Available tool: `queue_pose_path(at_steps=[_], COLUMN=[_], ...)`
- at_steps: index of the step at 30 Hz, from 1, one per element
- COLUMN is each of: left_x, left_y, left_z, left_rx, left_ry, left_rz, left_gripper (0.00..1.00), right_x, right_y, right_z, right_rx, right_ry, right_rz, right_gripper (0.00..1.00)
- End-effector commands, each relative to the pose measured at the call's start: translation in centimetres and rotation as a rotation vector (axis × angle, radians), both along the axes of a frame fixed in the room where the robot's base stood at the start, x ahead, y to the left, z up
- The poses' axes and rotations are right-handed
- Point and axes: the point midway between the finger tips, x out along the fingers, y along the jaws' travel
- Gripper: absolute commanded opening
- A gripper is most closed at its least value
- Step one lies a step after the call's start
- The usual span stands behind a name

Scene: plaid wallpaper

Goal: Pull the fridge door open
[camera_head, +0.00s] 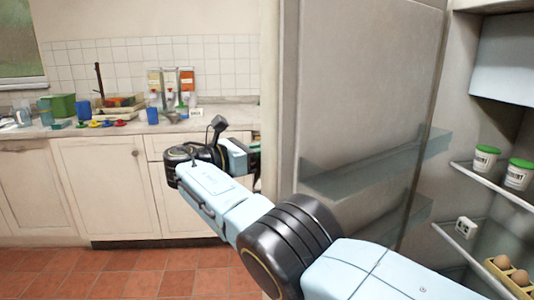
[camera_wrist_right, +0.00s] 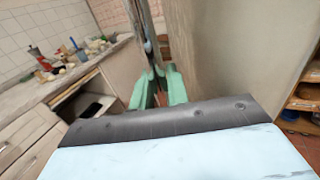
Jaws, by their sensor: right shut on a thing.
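The fridge door (camera_head: 350,80) stands open in the head view, its inner face with clear shelves (camera_head: 370,175) turned toward me. My right arm reaches across in front of it, and my right gripper (camera_head: 255,158) is at the door's left edge, its fingertips hidden there. In the right wrist view the green fingers of the gripper (camera_wrist_right: 160,85) are closed around the upright handle (camera_wrist_right: 151,45) beside the pale door panel (camera_wrist_right: 225,50). My left gripper is not in view.
The fridge interior at right holds white tubs (camera_head: 486,158) and eggs (camera_head: 502,262) on shelves. A counter (camera_head: 225,112) with cups, bottles and small items runs along the tiled wall at left. Tiled floor (camera_head: 170,275) is clear below the cabinets.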

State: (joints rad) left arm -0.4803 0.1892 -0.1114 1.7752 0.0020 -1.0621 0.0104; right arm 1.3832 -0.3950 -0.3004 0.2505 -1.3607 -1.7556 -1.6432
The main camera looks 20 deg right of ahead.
Motion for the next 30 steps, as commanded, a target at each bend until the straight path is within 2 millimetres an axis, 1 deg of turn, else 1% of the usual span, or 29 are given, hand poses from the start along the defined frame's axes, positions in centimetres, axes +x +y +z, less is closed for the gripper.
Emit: queue_pose_path(at_steps=[6,16,17,20,21,30], left_x=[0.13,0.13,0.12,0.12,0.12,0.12], left_y=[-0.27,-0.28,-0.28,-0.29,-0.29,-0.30], left_z=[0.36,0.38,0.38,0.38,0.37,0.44], left_rx=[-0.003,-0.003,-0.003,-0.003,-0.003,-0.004], left_ry=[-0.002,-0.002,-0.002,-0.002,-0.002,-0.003], left_rz=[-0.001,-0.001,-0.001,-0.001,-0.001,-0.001], left_gripper=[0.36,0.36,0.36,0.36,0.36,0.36], right_x=[0.03,0.02,0.02,0.01,0.01,-0.03], right_y=[0.06,0.08,0.08,0.08,0.08,0.07], right_z=[-0.15,-0.16,-0.16,-0.13,-0.12,-0.03], right_rx=[0.002,0.003,0.003,0.003,0.003,0.002], right_ry=[0.003,0.003,0.003,0.002,0.002,0.001], right_rz=[0.002,0.002,0.002,0.001,0.001,-0.001], right_gripper=[0.00,0.00,0.20,0.33,0.35,0.35])
